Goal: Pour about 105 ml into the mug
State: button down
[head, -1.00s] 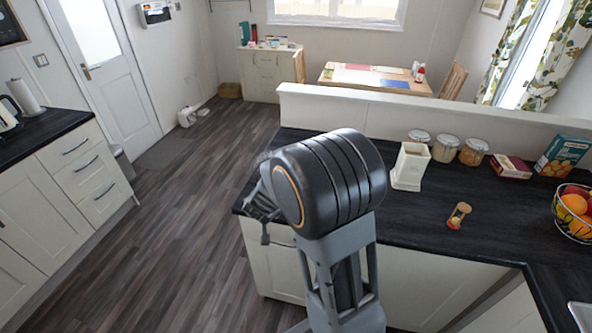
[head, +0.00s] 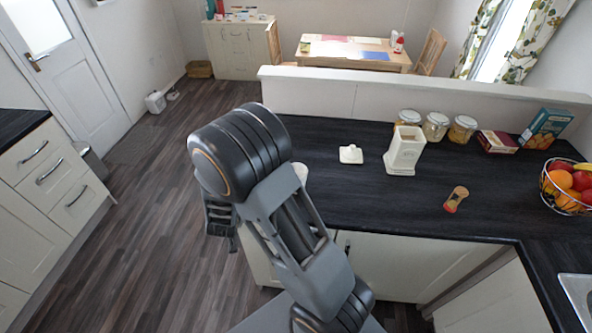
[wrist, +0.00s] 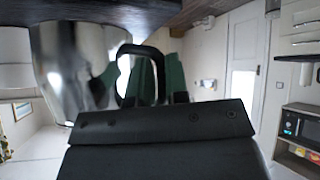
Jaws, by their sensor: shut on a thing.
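In the wrist view a shiny metal vessel (wrist: 75,65) with a black handle (wrist: 140,75) fills the left, close to the camera. My gripper (wrist: 152,99) is shut on this handle. In the head view my wrist hides the vessel, and only part of my gripper (head: 220,215) shows, left of the counter. A white rounded thing, likely the mug (head: 301,170), peeks out behind my arm on the counter's left part. A pale, blurred cylinder (wrist: 14,60) beside the vessel in the wrist view may be the same mug. The insides of vessel and mug are hidden.
A low wall (head: 400,100) stands behind.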

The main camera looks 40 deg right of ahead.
jog(key=shift+r, duration=0.15)
jog(key=d+r+m+y+b, duration=0.1)
jog(key=d+r+y+b, duration=0.1)
jog(key=r+b, duration=0.1)
jog(key=d+r+m+y+b, duration=0.1)
jog(key=d+r+y+b, duration=0.1)
jog(key=d+r+b, duration=0.1)
jog(key=d+r+m+y+b, duration=0.1)
jog(key=d+r+y+b, duration=0.1)
jog(key=r+b, duration=0.3)
jog(key=shift+s+d+r+b, duration=0.2)
jog(key=shift+d+b, duration=0.3)
jog(key=shift+b, duration=0.4)
jog(key=shift+d+r+m+y+p, duration=0.3)
jog(key=shift+r+y, duration=0.2)
jog(key=shift+r, duration=0.15)
jog(key=shift+d+r+t+y, duration=0.3)
jog(key=shift+r, duration=0.05)
jog(key=shift+r, duration=0.1)
